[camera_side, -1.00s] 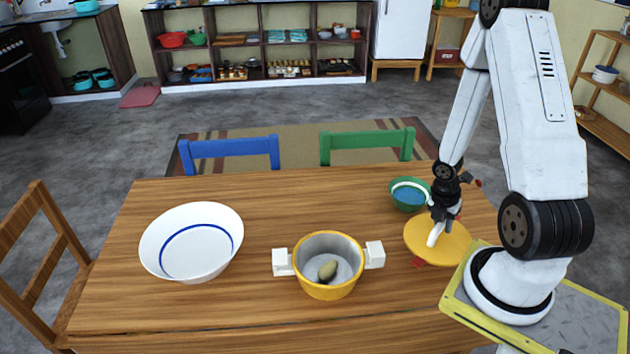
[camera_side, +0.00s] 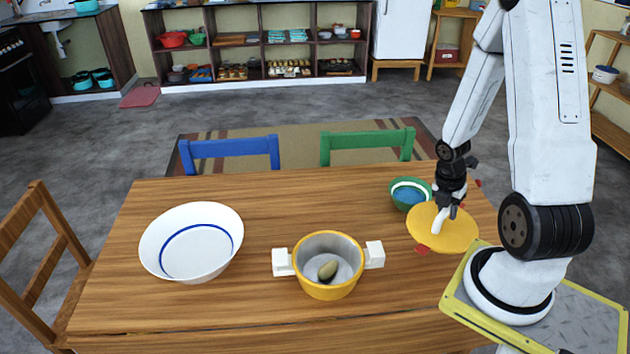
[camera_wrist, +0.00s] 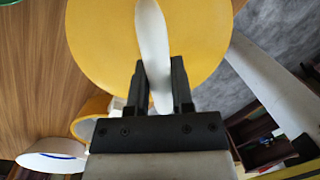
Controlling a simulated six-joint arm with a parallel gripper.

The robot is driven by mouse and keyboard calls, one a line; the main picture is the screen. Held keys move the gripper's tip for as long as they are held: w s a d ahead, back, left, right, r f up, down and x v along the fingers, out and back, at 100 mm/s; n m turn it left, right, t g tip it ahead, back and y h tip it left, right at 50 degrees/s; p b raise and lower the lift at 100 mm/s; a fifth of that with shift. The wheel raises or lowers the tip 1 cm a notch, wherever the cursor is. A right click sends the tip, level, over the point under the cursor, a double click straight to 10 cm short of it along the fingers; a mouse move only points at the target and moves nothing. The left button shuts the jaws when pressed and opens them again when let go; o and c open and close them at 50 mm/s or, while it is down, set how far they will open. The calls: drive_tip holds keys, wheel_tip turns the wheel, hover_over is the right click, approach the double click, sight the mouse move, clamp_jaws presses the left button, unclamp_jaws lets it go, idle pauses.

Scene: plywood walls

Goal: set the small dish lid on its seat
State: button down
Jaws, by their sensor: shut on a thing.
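The lid is a flat yellow disc (camera_side: 455,232) with an upright white handle (camera_side: 439,220). My gripper (camera_side: 451,204) is shut on the handle and holds the lid at the right side of the table. In the wrist view the yellow lid (camera_wrist: 100,42) fills the upper middle, with the white handle (camera_wrist: 152,45) between the fingers of my gripper (camera_wrist: 159,88). The yellow pot (camera_side: 328,290), grey inside with two white side handles, stands open at the front middle of the table. A greenish oval item (camera_side: 328,270) lies in it. The pot shows partly in the wrist view (camera_wrist: 88,118).
A white bowl with a blue ring (camera_side: 192,243) stands at the left. A green bowl, blue inside (camera_side: 409,194), stands just behind the lid. A small red piece (camera_side: 422,250) shows by the lid's edge.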

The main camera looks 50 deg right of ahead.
idle(0.3)
drive_tip(key=shift+w+a, duration=0.15)
drive_tip(key=shift+w, duration=0.3)
drive_tip(key=w+a+r, duration=0.2)
drive_tip(key=w+a, duration=0.6)
drive_tip(key=a, duration=0.3)
drive_tip(key=w+a+r, duration=0.2)
drive_tip(key=w+a, duration=0.7)
drive_tip(key=a, duration=0.2)
drive_tip(key=shift+w+a, duration=0.2)
drive_tip(key=shift+w, duration=0.05)
drive_tip(key=shift+f, duration=0.1)
drive_tip(key=shift+f, duration=1.75)
drive_tip(key=shift+f, duration=1.9)
idle(0.7)
drive_tip(key=shift+c, duration=2.1)
unclamp_jaws()
